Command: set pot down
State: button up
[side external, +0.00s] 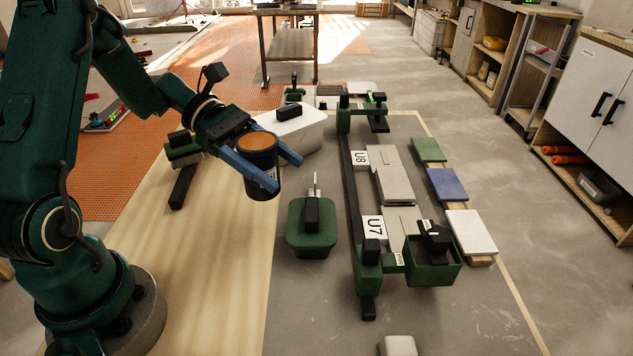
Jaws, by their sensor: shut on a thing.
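The pot looks upright and appears to be held above the worktop (240,240). Its underside and any gap beneath it are hard to judge from this angle.
A green box (312,237) with a black handle and a white box (296,128) stand near the pot. Right of them is a green-ended frame (354,190) with labels U7 and U8 and grey tiles (392,177). Green, blue and white tiles (447,184) lie further right. Bare wood is free at left.

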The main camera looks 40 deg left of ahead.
jog(key=a+n+t, duration=0.2)
jog(key=a, duration=0.1)
jog(key=shift+w+a+y, duration=0.1)
jog(key=shift+a+y, duration=0.05)
jog(key=shift+y, duration=0.25)
jog(key=shift+a+f, duration=0.2)
jog(key=shift+a, duration=0.15)
jog(key=shift+a+f, duration=0.1)
jog(key=shift+f, duration=3.75)
jog(key=shift+f, duration=0.1)
jog(key=o, duration=1.6)
jog(key=shift+a+r+t, duration=0.2)
jog(key=shift+a+t, duration=0.1)
jog(key=v, duration=0.7)
jog(key=shift+d, duration=0.1)
